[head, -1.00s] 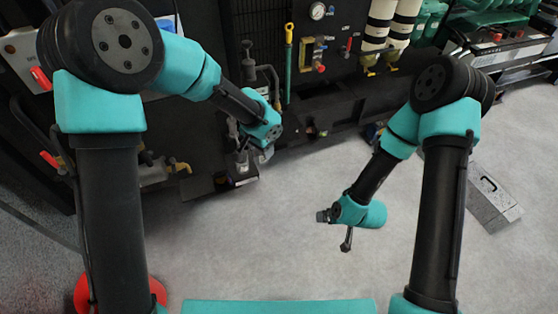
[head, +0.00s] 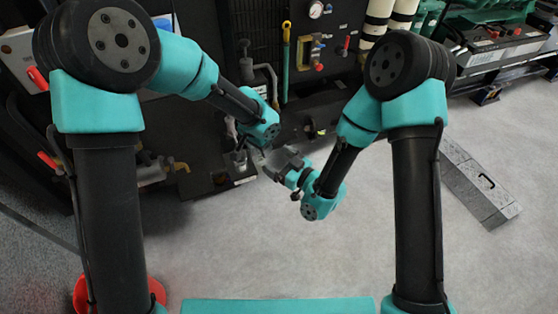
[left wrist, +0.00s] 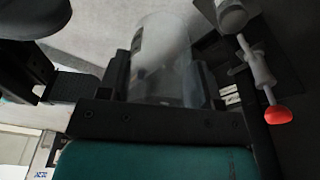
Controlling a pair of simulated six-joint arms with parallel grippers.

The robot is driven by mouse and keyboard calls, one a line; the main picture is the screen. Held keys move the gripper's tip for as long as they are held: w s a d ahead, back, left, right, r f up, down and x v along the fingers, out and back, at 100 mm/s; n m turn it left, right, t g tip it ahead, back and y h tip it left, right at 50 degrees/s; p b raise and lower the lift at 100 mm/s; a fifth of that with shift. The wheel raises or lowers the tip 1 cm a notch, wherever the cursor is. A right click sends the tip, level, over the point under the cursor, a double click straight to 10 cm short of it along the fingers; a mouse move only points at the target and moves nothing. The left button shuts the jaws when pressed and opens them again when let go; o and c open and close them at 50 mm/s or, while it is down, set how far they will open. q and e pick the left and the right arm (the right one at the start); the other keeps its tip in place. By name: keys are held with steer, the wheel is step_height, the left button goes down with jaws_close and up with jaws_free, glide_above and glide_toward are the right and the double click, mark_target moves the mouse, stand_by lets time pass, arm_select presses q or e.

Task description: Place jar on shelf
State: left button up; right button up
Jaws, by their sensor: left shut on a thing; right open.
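A clear, see-through jar (left wrist: 165,60) stands out between the two dark fingers of my left gripper (left wrist: 168,85) in the left wrist view. The gripper is shut on it. In the head view my left gripper (head: 248,150) is low in front of the dark genset, and the jar is mostly hidden there. My right gripper (head: 275,163) is open and empty, just right of the left gripper, its jaws pointing toward it. Whether it touches the jar, I cannot tell. I cannot make out for certain which surface is the shelf.
The dark genset has a gauge (head: 315,10), pipes and a brass-coloured valve (head: 180,165) on its front. In the left wrist view a red-tipped lever (left wrist: 277,114) is close to the jar's right. The middle floor is clear.

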steer(key=shift+x, duration=3.7)
steer(key=shift+c, duration=0.2)
steer(key=c, duration=0.9)
arm_select(q)
steer(key=o, duration=1)
arm_select(e)
steer(key=shift+c, duration=0.3)
arm_select(q)
steer(key=r, duration=0.4)
steer(key=s+r, duration=0.1)
steer(key=r, duration=0.3)
steer(key=a+r, duration=0.1)
steer(key=r, duration=0.3)
steer(key=shift+s+a, duration=0.1)
steer(key=shift+s, duration=0.05)
steer(key=shift+f, duration=0.15)
